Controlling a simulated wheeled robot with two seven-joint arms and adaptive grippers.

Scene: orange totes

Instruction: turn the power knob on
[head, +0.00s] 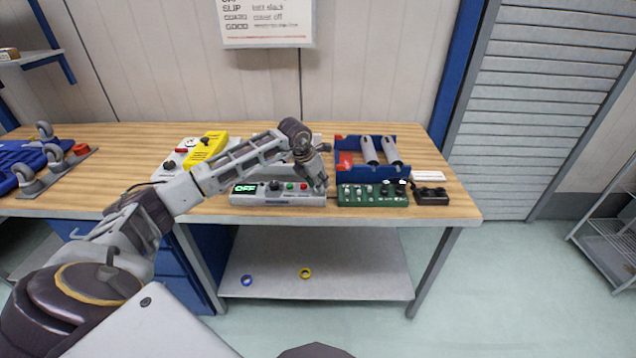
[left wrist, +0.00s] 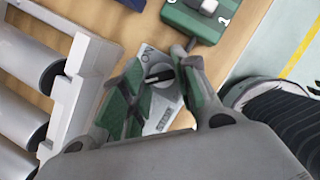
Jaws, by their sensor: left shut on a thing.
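A grey control panel (head: 300,201) lies on the wooden bench, with a green lit display (head: 245,189) that seems to read OFF, a black knob and small green and red buttons. My left gripper (head: 319,178) is low at its right end. In the left wrist view my left gripper (left wrist: 165,88) has its green-padded fingers on either side of a dark round power knob (left wrist: 159,76) with a white pointer line. The knob sits on a grey plate (left wrist: 158,116) with ON lettering near one edge. The gripper is shut on the knob; its contacts are partly hidden. My right gripper does not show.
A green switch box (head: 372,199) stands just right of the panel, with a small black box (head: 432,197) beside it. A blue rack with grey cylinders (head: 392,151) is behind. A yellow box (head: 206,147) stands behind left. The lower shelf (head: 340,280) holds two small rings.

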